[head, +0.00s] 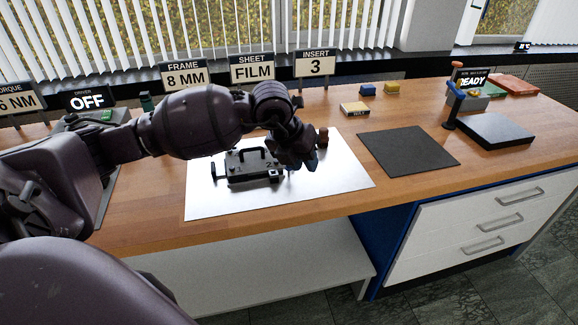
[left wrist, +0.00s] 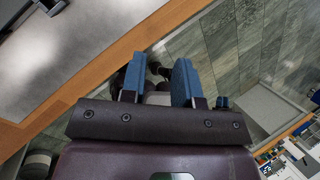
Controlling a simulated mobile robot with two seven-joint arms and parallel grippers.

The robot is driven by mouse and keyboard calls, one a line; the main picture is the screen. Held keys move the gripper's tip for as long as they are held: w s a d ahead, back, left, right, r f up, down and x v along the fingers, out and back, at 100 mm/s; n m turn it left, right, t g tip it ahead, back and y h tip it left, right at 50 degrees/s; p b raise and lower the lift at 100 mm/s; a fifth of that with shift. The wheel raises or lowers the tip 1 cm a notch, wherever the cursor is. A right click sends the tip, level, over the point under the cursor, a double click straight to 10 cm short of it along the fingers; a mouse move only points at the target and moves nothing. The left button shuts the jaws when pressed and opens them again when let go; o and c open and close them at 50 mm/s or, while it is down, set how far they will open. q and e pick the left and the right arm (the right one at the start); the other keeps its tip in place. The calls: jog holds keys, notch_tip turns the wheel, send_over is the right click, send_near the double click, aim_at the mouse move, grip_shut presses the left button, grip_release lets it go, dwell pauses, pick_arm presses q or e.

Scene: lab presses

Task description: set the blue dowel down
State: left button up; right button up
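I cannot make out a blue dowel for certain in either view. My left gripper (head: 308,162) hangs over the right part of the white sheet (head: 345,178), beside the dark clamp fixture with a handle (head: 240,167). In the left wrist view its two blue fingers (left wrist: 158,82) stand apart, with no held thing visible between them. A small dark blue piece (left wrist: 222,102) shows right of the fingers; I cannot tell what it is. A brown cylinder (head: 323,137) stands just behind the gripper. My right gripper is in neither view.
A dark mat (head: 407,150) lies bare right of the sheet. Beyond it are a grey plate (head: 495,130) and a post with a blue knob (head: 455,92). A yellow-labelled block (head: 354,108), a blue block (head: 367,89) and a yellow block (head: 392,88) sit behind. Signs line the back.

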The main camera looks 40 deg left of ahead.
aim_at(289, 169)
pick_arm(q)
jog(key=w+a+r+n+y, duration=0.1)
jog(key=w+a+r+y, duration=0.2)
jog(key=a, duration=0.4)
jog(key=shift+y, duration=0.6)
jog(key=x, duration=0.3)
jog(key=b+x, duration=0.1)
jog(key=x, duration=0.6)
jog(key=shift+s+f+b, duration=0.2)
jog(key=shift+s+b, duration=0.1)
jog(key=shift+s, duration=0.05)
jog(key=shift+a, duration=0.1)
grip_shut()
